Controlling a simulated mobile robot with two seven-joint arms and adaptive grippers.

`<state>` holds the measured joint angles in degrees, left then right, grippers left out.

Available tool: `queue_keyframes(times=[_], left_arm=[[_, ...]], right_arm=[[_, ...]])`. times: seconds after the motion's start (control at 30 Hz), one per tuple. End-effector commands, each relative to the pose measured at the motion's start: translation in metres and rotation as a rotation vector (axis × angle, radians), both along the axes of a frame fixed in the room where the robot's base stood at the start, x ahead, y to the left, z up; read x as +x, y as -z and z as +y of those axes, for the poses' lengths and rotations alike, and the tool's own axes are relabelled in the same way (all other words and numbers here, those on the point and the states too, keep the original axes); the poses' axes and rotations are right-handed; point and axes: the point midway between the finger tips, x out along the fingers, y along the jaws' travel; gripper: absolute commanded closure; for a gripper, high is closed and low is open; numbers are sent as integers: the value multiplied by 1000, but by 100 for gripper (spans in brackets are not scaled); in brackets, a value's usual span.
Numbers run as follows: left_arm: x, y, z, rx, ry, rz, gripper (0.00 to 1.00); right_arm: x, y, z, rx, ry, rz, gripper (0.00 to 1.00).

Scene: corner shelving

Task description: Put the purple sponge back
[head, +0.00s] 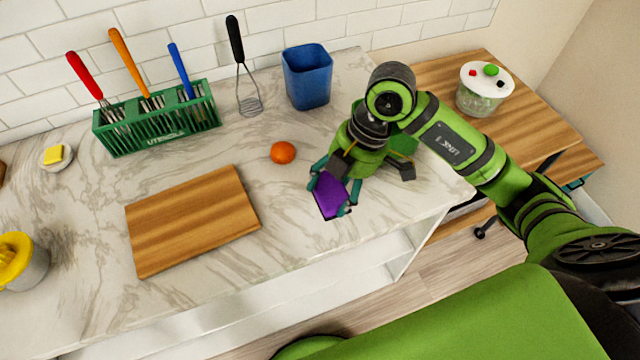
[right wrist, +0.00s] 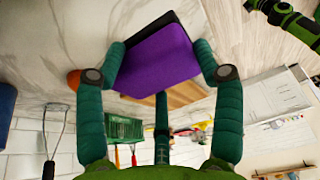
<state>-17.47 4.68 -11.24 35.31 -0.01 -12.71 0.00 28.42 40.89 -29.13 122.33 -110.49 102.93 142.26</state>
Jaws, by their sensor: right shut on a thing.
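The purple sponge (head: 328,195) has a dark side and is held by my right gripper (head: 331,193) over the front right part of the marble counter. In the right wrist view the sponge (right wrist: 157,62) sits between the teal fingers of the right gripper (right wrist: 160,75), which are shut on it. I cannot tell whether the sponge touches the counter. A blue open-topped container (head: 307,77) stands at the back of the counter, behind the gripper. My left gripper is not in the head view.
An orange (head: 283,152) lies left of the gripper. A lidded jar (head: 482,90) stands on the wooden table (head: 535,110) at right.

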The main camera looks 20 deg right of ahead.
Motion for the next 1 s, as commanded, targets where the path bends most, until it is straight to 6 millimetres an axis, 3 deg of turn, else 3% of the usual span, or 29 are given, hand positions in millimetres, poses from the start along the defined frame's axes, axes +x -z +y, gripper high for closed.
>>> queue_keyframes(times=[0.1, 0.3, 0.67, 1.0], left_arm=[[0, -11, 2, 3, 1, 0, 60], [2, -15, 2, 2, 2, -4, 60], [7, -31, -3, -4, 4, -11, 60], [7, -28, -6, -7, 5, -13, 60]], right_arm=[[23, 12, 12, 2, 1, 4, 62], [43, 27, 21, 0, 0, -1, 62], [44, 67, 21, -1, 1, 1, 63], [44, 72, 21, -1, -1, -1, 63]])
